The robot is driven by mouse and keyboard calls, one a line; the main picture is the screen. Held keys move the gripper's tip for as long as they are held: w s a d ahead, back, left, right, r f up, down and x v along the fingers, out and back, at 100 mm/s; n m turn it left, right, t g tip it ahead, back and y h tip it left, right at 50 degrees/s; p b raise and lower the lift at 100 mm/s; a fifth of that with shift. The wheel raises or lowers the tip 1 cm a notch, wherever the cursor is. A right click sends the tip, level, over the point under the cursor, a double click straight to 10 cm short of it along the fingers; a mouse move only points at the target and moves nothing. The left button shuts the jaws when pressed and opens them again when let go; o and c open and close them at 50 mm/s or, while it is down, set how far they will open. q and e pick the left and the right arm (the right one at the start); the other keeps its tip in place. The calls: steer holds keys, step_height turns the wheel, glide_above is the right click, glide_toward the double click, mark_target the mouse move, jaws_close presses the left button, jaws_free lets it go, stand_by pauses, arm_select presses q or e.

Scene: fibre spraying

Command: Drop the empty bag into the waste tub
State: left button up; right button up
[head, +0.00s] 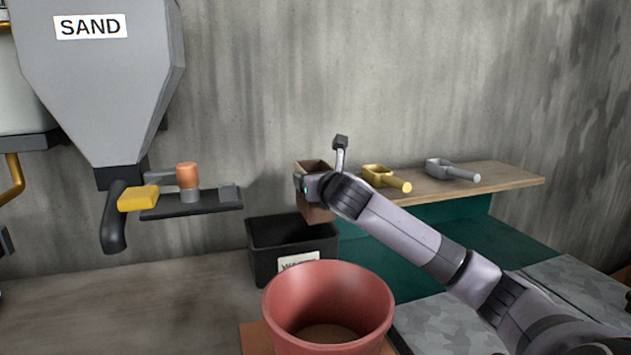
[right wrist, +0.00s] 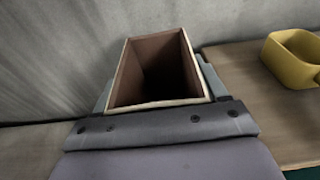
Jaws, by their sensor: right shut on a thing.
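The empty bag (head: 315,213) is a brown, open-topped paper box shape. In the right wrist view the bag (right wrist: 157,68) shows its open mouth and dark inside, upright between the fingers. My right gripper (head: 308,185) is shut on it and holds it above the black waste tub (head: 262,260). The tub stands on the bench with a white label on its front, partly hidden behind the red bucket. The bag's lower end appears above the tub's rear right part. My left gripper is not in view.
A red bucket (head: 328,300) stands in front of the tub. A wooden shelf (head: 500,176) behind my arm bears a yellow scoop (head: 385,178) and a grey scoop (head: 452,170). A grey SAND hopper (head: 110,85) hangs at the left. Bench at left is clear.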

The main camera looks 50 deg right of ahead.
steer(key=shift+f, duration=0.55)
steer(key=o, duration=1.8)
steer(key=shift+r, duration=0.15)
